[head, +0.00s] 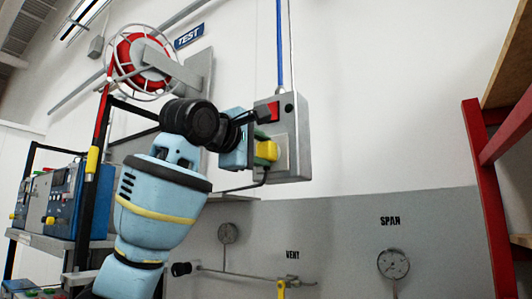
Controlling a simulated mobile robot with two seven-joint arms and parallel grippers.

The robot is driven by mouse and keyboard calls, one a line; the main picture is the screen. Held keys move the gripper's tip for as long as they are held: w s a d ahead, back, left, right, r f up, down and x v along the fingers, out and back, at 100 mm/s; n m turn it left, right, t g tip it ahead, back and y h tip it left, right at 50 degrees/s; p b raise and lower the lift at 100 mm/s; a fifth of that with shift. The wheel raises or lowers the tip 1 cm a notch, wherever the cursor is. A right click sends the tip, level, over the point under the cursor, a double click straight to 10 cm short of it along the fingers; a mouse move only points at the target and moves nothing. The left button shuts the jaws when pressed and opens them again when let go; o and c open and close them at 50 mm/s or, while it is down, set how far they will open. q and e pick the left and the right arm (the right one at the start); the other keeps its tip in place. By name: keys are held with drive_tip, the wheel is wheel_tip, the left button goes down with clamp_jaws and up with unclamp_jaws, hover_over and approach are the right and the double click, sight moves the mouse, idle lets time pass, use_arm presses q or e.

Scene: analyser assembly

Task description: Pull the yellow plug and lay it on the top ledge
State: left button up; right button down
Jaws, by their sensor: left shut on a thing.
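The yellow plug (266,151) is at the front of a grey wall box (298,150), low on its left half. My left gripper (250,143) comes in from the left at the box and is shut on the yellow plug. The fingertips are partly hidden by my wrist and the plug. I cannot tell whether the plug is fully seated in the box. No ledge on the box can be made out clearly. My right gripper is not in view.
A red switch (272,111) sits just above the plug, and a dark cable hangs below the box. Blue analysers (70,200) stand at left. A red-framed shelf (487,190) stands at right. The wall between is clear above the gauges (393,263).

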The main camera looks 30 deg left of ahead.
sight(263, 150)
use_arm(q)
drive_tip(key=shift+c, duration=0.6)
drive_tip(key=shift+s, duration=0.25)
drive_tip(key=shift+s+a, duration=0.2)
drive_tip(key=shift+s, duration=2.15)
